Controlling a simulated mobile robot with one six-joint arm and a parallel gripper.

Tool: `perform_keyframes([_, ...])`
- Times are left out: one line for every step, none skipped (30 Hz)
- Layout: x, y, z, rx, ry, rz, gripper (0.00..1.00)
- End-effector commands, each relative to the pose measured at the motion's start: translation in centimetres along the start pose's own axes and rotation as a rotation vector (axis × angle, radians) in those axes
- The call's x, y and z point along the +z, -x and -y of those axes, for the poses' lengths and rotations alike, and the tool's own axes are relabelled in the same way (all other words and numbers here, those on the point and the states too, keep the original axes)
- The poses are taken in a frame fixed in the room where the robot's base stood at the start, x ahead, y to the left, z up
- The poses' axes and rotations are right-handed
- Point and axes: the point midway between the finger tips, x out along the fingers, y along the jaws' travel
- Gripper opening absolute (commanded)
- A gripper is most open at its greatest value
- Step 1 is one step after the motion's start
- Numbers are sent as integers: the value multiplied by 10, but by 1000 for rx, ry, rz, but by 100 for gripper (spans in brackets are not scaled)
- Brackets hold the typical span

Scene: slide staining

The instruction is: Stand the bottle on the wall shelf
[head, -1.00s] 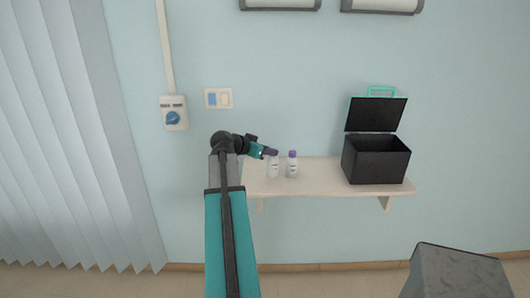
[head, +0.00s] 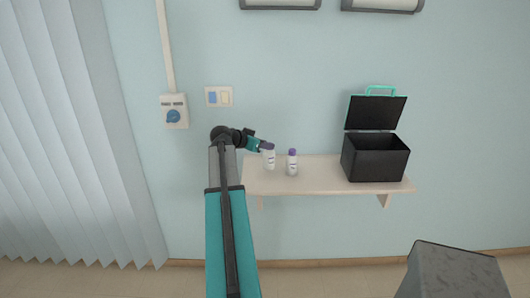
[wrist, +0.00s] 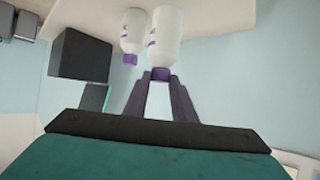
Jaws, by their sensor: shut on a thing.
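A white bottle with a purple cap (head: 269,160) is at the left end of the pale wall shelf (head: 320,187). My gripper (head: 262,146) is shut on it near its cap, from the left. The bottle leans slightly and seems a little above the shelf; the gap is hard to see. In the wrist view the held bottle (wrist: 167,38) appears upside down, its purple cap between my fingertips (wrist: 159,77). A second, similar white bottle (head: 292,165) stands upright on the shelf just to the right, and also shows in the wrist view (wrist: 132,30).
An open black box (head: 375,161) with a raised lid stands on the shelf's right part. The shelf between it and the second bottle is clear. A switch plate (head: 218,97) and a blue-knobbed wall unit (head: 174,112) are at left. A grey block (head: 455,272) is at lower right.

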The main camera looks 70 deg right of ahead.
Motion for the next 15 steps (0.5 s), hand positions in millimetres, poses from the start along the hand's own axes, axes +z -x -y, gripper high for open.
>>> perform_keyframes([1,-1,0,1,1,0,0])
perform_keyframes([3,-2,0,1,1,0,0])
perform_keyframes([6,-3,0,1,2,1,0])
perform_keyframes([8,-4,0,1,2,1,0])
perform_keyframes([9,-5,0,0,3,1,0])
perform_keyframes([12,-6,0,0,2,1,0])
perform_keyframes([15,-8,0,0,2,1,0])
perform_keyframes([17,-9,0,0,2,1,0])
perform_keyframes([20,-11,0,1,2,1,0])
perform_keyframes([22,-12,0,1,2,1,0])
perform_keyframes([23,-13,-1,1,2,0,0])
perform_keyframes([25,-14,0,1,1,0,0])
perform_keyframes([26,-14,0,0,1,0,0])
perform_keyframes([27,-15,0,0,1,-1,0])
perform_keyframes([28,-15,0,0,1,-1,0])
